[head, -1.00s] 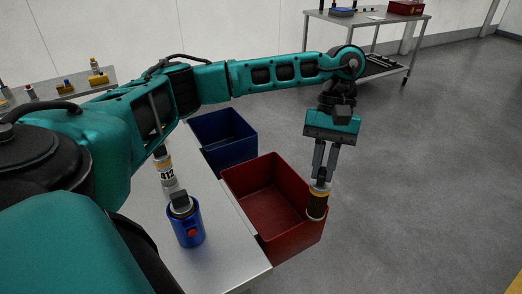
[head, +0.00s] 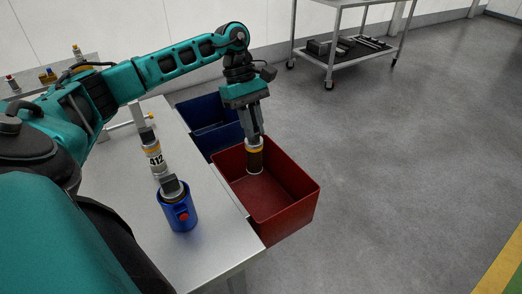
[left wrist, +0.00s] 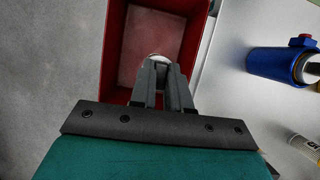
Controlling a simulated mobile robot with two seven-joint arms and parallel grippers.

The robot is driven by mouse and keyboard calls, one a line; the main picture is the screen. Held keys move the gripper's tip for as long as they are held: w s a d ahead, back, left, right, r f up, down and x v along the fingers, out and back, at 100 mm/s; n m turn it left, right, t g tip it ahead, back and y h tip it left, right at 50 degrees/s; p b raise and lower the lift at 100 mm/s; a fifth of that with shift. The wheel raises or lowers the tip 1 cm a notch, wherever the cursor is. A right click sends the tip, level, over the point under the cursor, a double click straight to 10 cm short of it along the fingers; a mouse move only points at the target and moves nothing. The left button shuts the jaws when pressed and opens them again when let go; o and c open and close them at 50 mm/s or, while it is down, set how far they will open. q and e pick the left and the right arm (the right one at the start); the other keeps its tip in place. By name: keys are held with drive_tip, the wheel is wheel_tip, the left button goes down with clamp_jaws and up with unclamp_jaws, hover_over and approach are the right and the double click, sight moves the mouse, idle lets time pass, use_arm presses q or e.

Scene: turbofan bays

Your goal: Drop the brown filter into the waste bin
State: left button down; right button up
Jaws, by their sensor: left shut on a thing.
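The brown filter (head: 255,158) is a dark brown cylinder with a yellow band and a pale end. My left gripper (head: 254,140) is shut on its upper end and holds it upright over the red bin (head: 290,207), near the bin's back-left part. In the left wrist view the closed fingers (left wrist: 161,88) point down into the red bin (left wrist: 198,38), and only a pale bit of the filter shows past them. The red bin's visible floor is bare. Which bin is the waste bin is not marked. My right gripper is not in view.
A blue bin (head: 207,112) stands behind the red one. On the grey table (head: 205,250) stand a blue holder (head: 181,215) with a dark-topped part in it and a white canister marked 412 (head: 154,158). A wheeled cart (head: 345,50) stands far back. The floor at right is clear.

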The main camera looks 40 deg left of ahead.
use_arm(q)
wheel_tip(320, 180, down, 5)
drive_tip(key=shift+r+b, duration=0.1)
drive_tip(key=shift+b, duration=1.05)
drive_tip(key=c, duration=1)
unclamp_jaws()
drive_tip(key=v, duration=1.3)
drive_tip(key=shift+s+d, duration=0.1)
